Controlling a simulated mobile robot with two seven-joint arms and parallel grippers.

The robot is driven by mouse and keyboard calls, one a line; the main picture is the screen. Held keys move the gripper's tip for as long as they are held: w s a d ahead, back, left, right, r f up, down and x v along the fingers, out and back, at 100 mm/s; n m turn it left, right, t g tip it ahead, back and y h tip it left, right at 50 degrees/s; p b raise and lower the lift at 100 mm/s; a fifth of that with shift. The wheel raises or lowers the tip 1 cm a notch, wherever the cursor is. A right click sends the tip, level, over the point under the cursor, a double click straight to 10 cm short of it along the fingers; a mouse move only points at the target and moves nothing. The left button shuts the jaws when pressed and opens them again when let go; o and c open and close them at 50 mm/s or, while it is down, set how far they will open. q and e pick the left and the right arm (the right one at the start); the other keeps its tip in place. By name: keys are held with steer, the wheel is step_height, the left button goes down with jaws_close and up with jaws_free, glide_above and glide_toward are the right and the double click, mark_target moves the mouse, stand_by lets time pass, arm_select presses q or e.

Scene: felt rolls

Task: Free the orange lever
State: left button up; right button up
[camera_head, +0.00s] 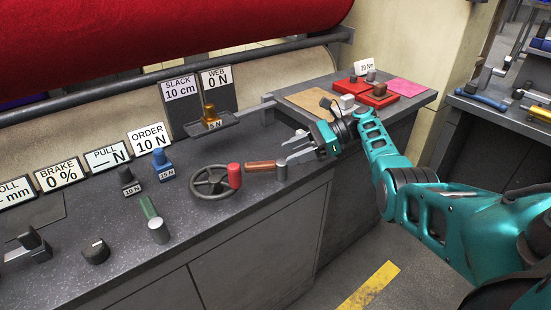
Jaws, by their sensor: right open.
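The orange lever (261,166) is a brownish-orange bar lying level near the bench's front edge. Its right end meets a short grey metal cylinder (281,170), and its left end is close to the red knob of a handwheel. My right gripper (288,150) is open and empty, just right of and beyond the lever's right end. Its fingers point left, and I cannot tell whether the lower finger touches the cylinder. My left gripper is not in view.
The handwheel (210,182) with its red knob (235,175) stands left of the lever. A green lever (148,207), a blue weight (163,167) and a black weight (128,180) are further left. A scale plate (226,125) holds a brass weight (209,112).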

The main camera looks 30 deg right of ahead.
steer(key=v, duration=0.5)
stand_by(0.4)
steer(key=shift+d, duration=0.15)
